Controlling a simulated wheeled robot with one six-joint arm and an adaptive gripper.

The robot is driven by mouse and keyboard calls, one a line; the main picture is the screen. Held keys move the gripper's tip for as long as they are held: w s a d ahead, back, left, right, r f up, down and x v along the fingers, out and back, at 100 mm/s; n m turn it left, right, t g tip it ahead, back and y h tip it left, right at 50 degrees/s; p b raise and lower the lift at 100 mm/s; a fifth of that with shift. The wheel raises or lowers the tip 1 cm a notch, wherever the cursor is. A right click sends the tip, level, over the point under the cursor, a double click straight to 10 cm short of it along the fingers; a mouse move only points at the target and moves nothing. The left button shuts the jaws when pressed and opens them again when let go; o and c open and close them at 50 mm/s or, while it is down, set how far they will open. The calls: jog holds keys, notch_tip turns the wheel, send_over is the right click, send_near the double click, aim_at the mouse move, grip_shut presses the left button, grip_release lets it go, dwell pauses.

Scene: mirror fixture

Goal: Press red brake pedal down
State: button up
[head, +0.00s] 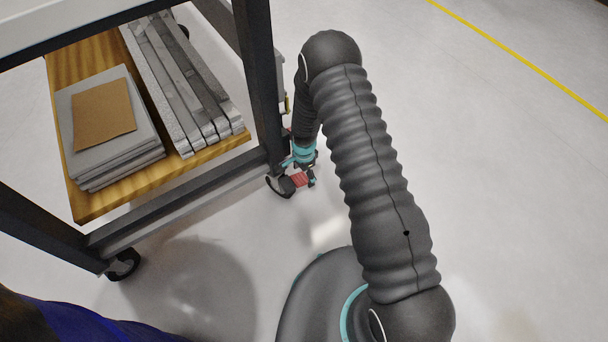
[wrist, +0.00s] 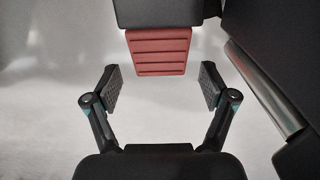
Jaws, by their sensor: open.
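The red brake pedal (wrist: 158,52) is a ribbed red plate at the top middle of the wrist view, attached to a dark block (wrist: 165,12). My gripper (wrist: 158,85) is open, its two padded fingers apart on either side below the pedal's lower edge. The fingers appear apart from the pedal, with nothing between them but floor. In the head view the red pedal (head: 300,179) shows small at the foot of the cart, partly hidden by my gripper (head: 291,186).
A cart with dark legs (head: 262,90) stands at the left. Its wooden lower shelf (head: 100,205) holds grey metal bars (head: 185,85) and stacked plates (head: 85,95). A caster (head: 122,264) is at its near corner. In the wrist view a silvery bar (wrist: 265,85) stands at the right. Floor at right is clear.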

jog(key=shift+f, duration=0.45)
jog(key=c, duration=1.2)
jog(key=shift+o, duration=0.2)
jog(key=shift+f+g+y, duration=0.3)
jog(key=shift+y, duration=0.2)
jog(key=o, duration=1.2)
jog(key=shift+c, duration=0.2)
jog(key=shift+w+d+r, duration=0.1)
jog(key=shift+d+r, duration=0.05)
jog(key=shift+r, duration=1.1)
jog(key=shift+w+d+r, duration=0.1)
jog(key=shift+r, duration=1.15)
jog(key=shift+w+d+r, duration=0.1)
jog(key=shift+d+r, duration=0.05)
jog(key=shift+r, duration=1.1)
